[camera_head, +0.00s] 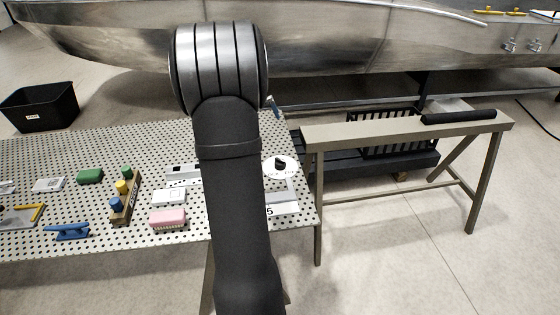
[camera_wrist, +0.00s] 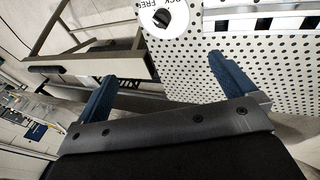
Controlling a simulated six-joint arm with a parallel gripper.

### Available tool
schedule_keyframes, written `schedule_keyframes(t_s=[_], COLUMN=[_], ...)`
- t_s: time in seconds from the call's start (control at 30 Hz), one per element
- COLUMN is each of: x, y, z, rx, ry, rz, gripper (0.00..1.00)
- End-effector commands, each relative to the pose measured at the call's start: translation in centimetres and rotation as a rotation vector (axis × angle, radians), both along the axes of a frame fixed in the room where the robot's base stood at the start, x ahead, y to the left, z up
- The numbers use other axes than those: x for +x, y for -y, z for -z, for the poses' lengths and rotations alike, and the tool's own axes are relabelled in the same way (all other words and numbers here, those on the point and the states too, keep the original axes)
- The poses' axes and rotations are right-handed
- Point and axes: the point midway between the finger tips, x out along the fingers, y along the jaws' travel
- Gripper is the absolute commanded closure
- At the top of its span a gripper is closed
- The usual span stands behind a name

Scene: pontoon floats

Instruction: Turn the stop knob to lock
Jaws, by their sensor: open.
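The stop knob (camera_head: 281,162) is a small black knob on a round white dial at the right end of the perforated table. The dial (camera_wrist: 180,28) carries lettering that reads FREE and part of LOCK. Which mark the knob points to I cannot tell. My gripper (camera_wrist: 162,68) is open and empty, its two blue fingers apart, with the knob beyond the fingertips and not touched. In the head view my arm hides most of the gripper; only a blue bit shows.
The perforated table (camera_head: 100,150) holds a pink brush (camera_head: 168,219), a green block (camera_head: 90,176), a wooden rack with coloured pegs (camera_head: 125,200) and a blue cleat (camera_head: 68,231). A trestle (camera_head: 400,131) stands to the right. A metal hull (camera_head: 350,35) spans the back.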

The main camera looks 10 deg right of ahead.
Motion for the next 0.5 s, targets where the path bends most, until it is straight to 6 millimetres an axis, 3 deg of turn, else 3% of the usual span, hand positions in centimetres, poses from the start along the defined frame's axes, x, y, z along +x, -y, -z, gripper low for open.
schedule_keyframes(t_s=[0.2,0.47,0.5], x=[-0.4,-0.4,-0.4], y=[-0.8,-0.8,-0.8], z=[-2.0,-2.1,-2.1], rx=[0.000,0.000,0.000], ry=[0.000,0.000,0.000], rz=[0.000,0.000,0.000], gripper=[0.00,0.00,0.04])
